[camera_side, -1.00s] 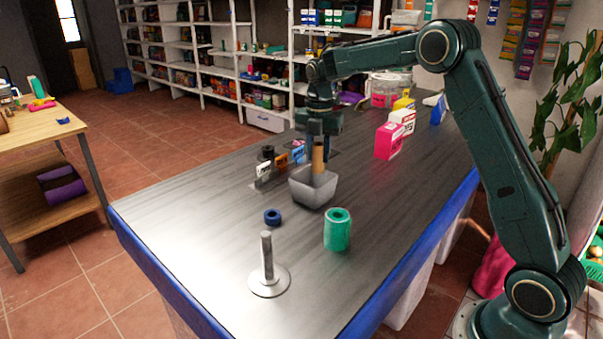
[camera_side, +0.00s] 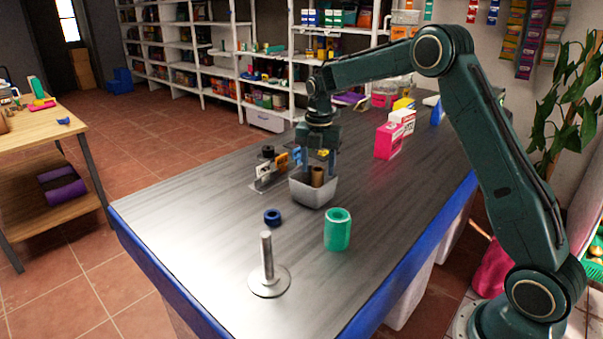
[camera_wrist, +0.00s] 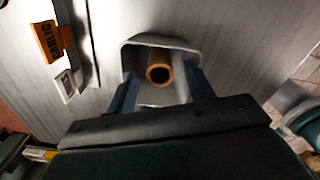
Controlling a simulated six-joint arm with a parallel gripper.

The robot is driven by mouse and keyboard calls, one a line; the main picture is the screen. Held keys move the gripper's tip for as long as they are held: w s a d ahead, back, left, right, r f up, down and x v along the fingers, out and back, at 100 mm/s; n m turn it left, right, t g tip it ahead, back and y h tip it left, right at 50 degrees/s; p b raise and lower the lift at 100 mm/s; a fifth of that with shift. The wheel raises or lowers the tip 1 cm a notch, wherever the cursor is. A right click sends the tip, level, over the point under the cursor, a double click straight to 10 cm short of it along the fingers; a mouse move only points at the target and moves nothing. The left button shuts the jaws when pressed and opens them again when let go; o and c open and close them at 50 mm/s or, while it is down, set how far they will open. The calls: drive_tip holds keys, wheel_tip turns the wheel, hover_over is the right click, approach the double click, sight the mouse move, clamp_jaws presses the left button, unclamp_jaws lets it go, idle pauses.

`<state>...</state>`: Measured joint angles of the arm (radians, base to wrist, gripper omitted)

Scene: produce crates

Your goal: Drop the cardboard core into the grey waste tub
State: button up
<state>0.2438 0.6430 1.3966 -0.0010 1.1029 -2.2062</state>
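The brown cardboard core (camera_side: 317,176) stands roughly upright inside the grey waste tub (camera_side: 314,195), its top end showing at the rim. In the wrist view I look at the open end of the core (camera_wrist: 159,68) within the tub (camera_wrist: 133,42). My gripper (camera_side: 319,168) is above the tub, pointing down, with its fingers spread. In the wrist view the fingers of my gripper (camera_wrist: 161,85) are to either side of the core with gaps between. The lower part of the core is hidden by the tub wall.
A small rack with label cards (camera_side: 270,172) stands just left of the tub. A blue ring (camera_side: 272,216), a green roll (camera_side: 338,229) and a metal post on a round base (camera_side: 267,268) are nearer. Pink and white boxes (camera_side: 388,141) stand behind right.

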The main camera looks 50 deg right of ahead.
drive_tip(key=shift+r, duration=0.1)
wheel_tip(320, 180, up, 14)
idle(1.0)
drive_tip(key=s+a+r+m+t, duration=0.1)
drive_tip(key=s+a+r+m, duration=0.3)
drive_tip(key=s, duration=0.4)
drive_tip(key=s+a+r+m+t, duration=0.2)
drive_tip(key=s+a+m, duration=0.3)
drive_tip(key=s+m, duration=0.25)
drive_tip(key=s+a+f+m+t, duration=0.1)
drive_tip(key=s+f+m, duration=0.3)
drive_tip(key=s, duration=0.5)
drive_tip(key=s+a+f+m+t, duration=0.1)
drive_tip(key=s+a+f+m, duration=0.2)
drive_tip(key=s+m, duration=0.4)
drive_tip(key=s, duration=0.2)
drive_tip(key=shift+s+f+t, duration=0.3)
drive_tip(key=shift+f, duration=0.1)
